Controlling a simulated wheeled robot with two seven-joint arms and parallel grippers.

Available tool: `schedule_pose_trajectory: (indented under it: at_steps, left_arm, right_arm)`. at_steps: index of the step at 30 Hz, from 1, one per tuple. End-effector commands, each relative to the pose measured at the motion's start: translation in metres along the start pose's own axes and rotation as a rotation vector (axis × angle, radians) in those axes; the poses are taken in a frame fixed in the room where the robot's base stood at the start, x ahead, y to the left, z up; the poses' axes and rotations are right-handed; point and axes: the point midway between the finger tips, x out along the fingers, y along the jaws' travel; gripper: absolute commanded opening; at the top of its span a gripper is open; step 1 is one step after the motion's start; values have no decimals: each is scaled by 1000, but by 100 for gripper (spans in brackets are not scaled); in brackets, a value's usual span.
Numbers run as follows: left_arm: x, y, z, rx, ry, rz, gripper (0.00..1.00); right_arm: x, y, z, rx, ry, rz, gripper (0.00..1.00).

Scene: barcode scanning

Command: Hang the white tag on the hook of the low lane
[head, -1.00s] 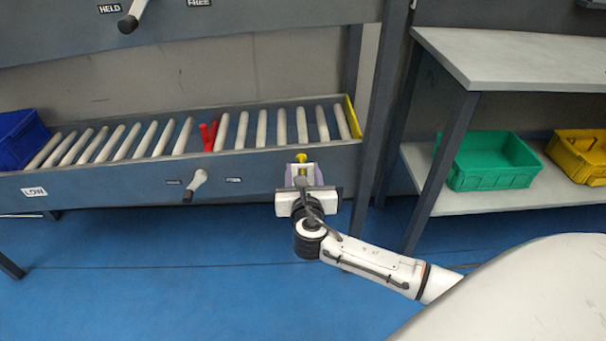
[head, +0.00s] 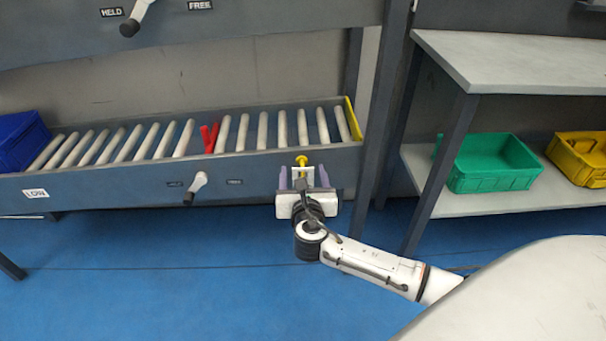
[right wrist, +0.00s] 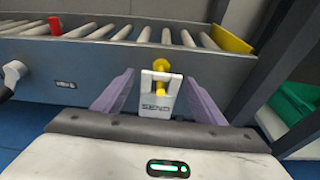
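The white tag (right wrist: 158,95), marked SEND, is at the yellow hook (right wrist: 165,64) on the front rail of the low lane (head: 100,185). In the right wrist view the yellow hook shows in the opening at the top of the tag, and the tag appears to hang from it upright. In the head view the hook (head: 302,160) stands out above my gripper. My right gripper (head: 304,178) is open, its purple fingers spread on either side of the tag with gaps between. My left gripper is not in view.
A red piece (head: 209,137) stands among the rollers. A blue bin (head: 22,140) is at the left end. A dark post (head: 378,120) and a shelf with a green bin (head: 492,162) are to the right.

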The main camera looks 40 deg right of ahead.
Motion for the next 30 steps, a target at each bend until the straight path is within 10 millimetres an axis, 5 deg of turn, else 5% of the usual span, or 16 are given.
schedule_pose_trajectory:
  at_steps: [8,21,30]
  left_arm:
    - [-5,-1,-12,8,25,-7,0]
    - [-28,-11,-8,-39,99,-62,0]
    - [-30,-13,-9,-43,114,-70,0]
  right_arm:
    - [-13,0,1,-2,2,1,64]
    - [-92,0,1,0,2,2,64]
    - [-104,0,0,1,0,0,64]
